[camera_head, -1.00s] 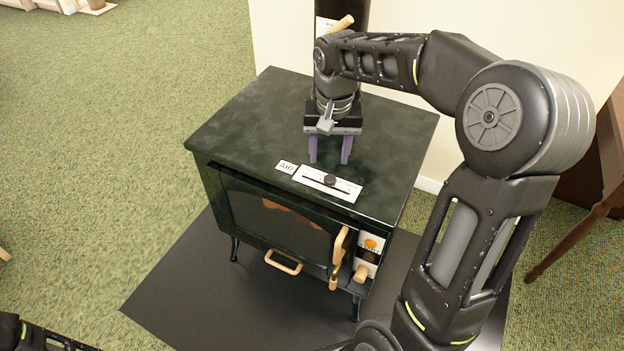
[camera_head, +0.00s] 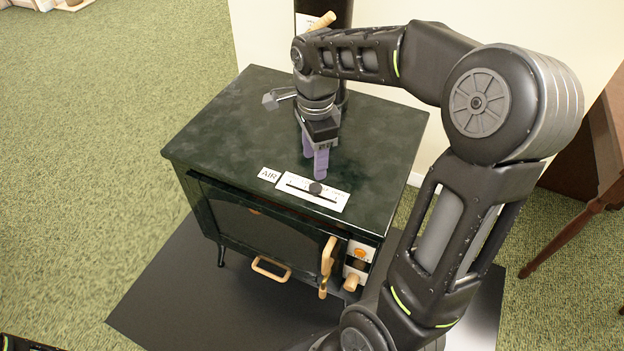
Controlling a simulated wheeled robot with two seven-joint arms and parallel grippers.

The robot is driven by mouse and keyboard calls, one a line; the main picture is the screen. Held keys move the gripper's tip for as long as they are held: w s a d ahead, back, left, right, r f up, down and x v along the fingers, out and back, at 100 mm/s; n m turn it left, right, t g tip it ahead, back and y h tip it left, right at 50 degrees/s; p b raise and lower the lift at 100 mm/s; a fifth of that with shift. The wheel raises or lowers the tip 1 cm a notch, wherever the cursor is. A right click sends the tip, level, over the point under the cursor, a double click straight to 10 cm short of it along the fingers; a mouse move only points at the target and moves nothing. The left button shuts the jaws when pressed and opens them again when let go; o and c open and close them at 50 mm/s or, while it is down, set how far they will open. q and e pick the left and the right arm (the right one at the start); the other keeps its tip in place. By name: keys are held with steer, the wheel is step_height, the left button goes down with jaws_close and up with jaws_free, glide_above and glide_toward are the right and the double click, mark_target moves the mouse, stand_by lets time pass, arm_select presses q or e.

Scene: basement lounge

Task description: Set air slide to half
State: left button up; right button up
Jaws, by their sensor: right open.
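The air slide is a white plate (camera_head: 336,200) with a dark slot, on the stove top near its front edge. A round black knob (camera_head: 316,188) sits near the middle of the slot. An "AIR" label (camera_head: 269,174) lies just left of the plate. My right gripper (camera_head: 315,170) points down with its purple fingers just behind the knob. It is open, with one finger partly in front of the other. I cannot tell whether a finger touches the knob. My left gripper is not in view; only a bit of my left arm shows at the lower left corner.
The dark green stove (camera_head: 225,125) stands on a black floor mat (camera_head: 165,290). Its front has a wooden door handle (camera_head: 327,262) and a lower wooden handle (camera_head: 270,269). A black flue pipe (camera_head: 345,15) rises behind. A wooden table leg (camera_head: 565,237) stands at right.

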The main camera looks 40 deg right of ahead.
mark_target(314, 187)
step_height(314, 187, down, 8)
steer(key=shift+s+r+b, duration=0.1)
steer(key=shift+b, duration=0.3)
jaws_close()
stand_by(0.5)
stand_by(0.9)
